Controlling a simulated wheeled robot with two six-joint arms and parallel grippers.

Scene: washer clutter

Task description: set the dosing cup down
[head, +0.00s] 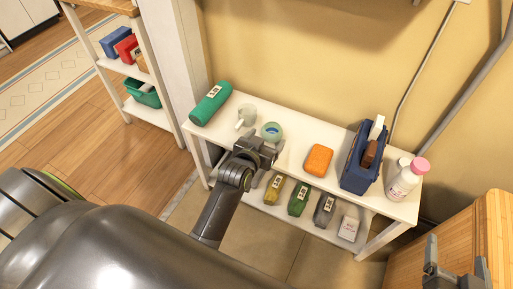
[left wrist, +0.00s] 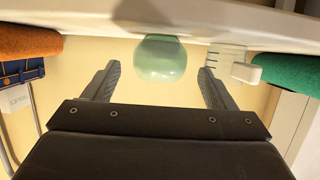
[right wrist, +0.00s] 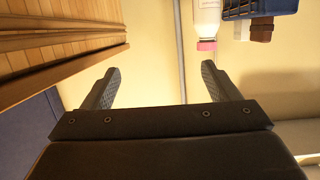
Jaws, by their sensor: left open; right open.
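A small pale green round cup (head: 271,131), which looks like the dosing cup, stands on the white shelf's top board (head: 290,160). In the left wrist view, which is upside down, the green cup (left wrist: 160,58) shows beyond and between the spread fingertips. My left gripper (head: 266,146) is open and empty just in front of it, with no clear contact. A clear cup with a handle and measuring lines (head: 246,116) stands left of it. My right gripper (head: 457,265) is open and empty at the lower right, away from the shelf.
A green rolled pack (head: 210,104) lies at the left end of the top board. An orange block (head: 318,160), a blue caddy (head: 361,158) and a pink-capped white bottle (head: 407,180) are to the right. Several packs sit on the lower shelf. A wooden piece (head: 480,225) is near my right gripper.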

